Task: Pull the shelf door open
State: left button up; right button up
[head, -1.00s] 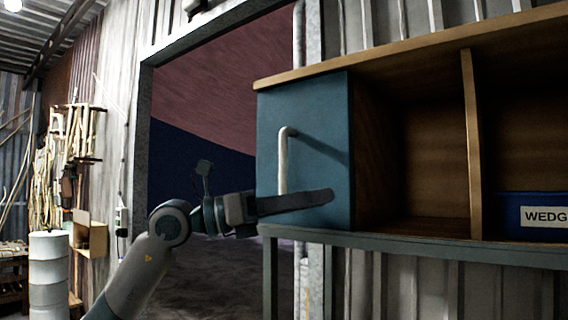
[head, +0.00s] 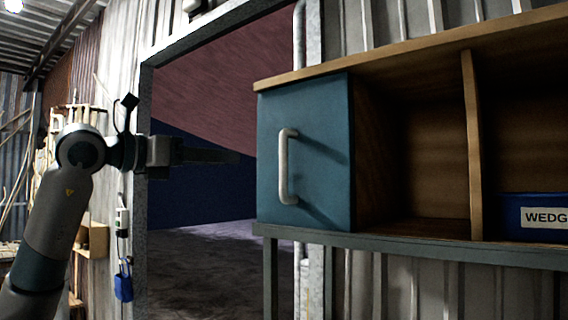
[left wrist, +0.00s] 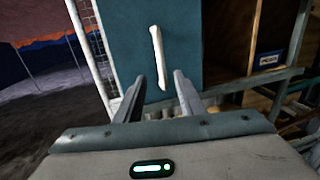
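The shelf door (head: 315,195) is a teal panel at the left end of the wooden shelf unit, and it looks closed. Its pale upright bar handle (head: 284,168) is fully in sight. My left gripper (head: 236,157) is to the left of the door, clear of the handle, fingers pointing right. In the left wrist view the two fingers (left wrist: 160,76) stand apart with nothing between them. The handle (left wrist: 157,52) shows ahead of them on the teal door (left wrist: 190,40). My right gripper is not in view.
The shelf's open compartments (head: 415,150) lie right of the door. A blue bin labelled WEDG (head: 507,212) sits in the right one. A metal frame (head: 420,248) carries the shelf. An open doorway (head: 195,200) is behind my left arm. Rattan poles (head: 45,175) stand at the far left.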

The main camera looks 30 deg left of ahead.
pick_arm(q)
jog(key=p, duration=0.7)
send_over(284, 191)
jog(key=a, duration=0.1)
jog(key=shift+w+d+p, duration=0.2)
jog(key=shift+w+p, duration=0.1)
jog(key=shift+w, duration=0.2)
grip_shut()
